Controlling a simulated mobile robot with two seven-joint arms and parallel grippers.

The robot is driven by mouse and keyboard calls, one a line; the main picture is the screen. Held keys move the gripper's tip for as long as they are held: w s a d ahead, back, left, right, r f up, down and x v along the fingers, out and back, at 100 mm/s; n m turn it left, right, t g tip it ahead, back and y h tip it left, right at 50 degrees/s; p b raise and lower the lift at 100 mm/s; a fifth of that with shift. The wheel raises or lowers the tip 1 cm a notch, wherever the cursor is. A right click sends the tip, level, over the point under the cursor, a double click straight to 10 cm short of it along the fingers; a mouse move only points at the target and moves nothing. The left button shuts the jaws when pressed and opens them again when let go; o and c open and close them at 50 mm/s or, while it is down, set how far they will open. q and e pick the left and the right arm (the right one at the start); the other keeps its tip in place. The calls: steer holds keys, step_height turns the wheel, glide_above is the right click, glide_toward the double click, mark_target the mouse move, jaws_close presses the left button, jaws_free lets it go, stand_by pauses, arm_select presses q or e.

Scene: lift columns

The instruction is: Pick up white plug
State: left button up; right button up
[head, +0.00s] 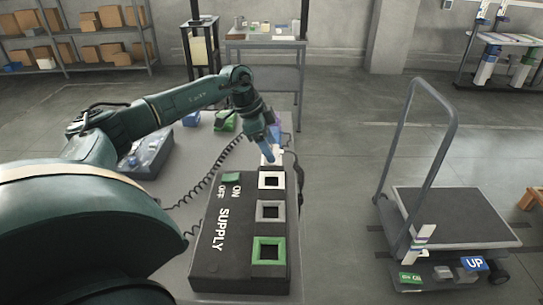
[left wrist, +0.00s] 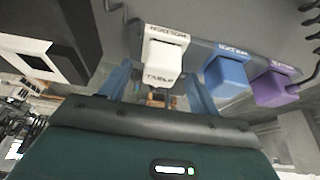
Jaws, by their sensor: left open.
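The white plug (left wrist: 164,58), with dark lettering on it, hangs or sits at a grey holder edge in the left wrist view. In the head view the white plug (head: 271,158) shows only in part, just behind the supply box. My left gripper (head: 267,143) reaches down to it from behind the box. Its two blue fingers (left wrist: 158,82) stand apart, one on each side of the white plug. I cannot tell whether they touch it. My right gripper is not in view.
The black supply box (head: 222,262) has white, grey and green framed sockets. A blue plug (left wrist: 227,74) and a purple plug (left wrist: 274,87) sit close to the white one. Coiled cables lie beside the box. A cart (head: 450,215) stands on the right.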

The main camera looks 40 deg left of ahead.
mark_target(272, 148)
arm_select(q)
steer(key=shift+x, duration=0.85)
steer(key=shift+c, duration=0.2)
steer(key=c, duration=1)
steer(key=shift+o, duration=0.2)
steer(key=shift+r, duration=0.1)
step_height(272, 148, up, 10)
steer(key=shift+f+p, duration=0.1)
steer(key=shift+p, duration=0.35)
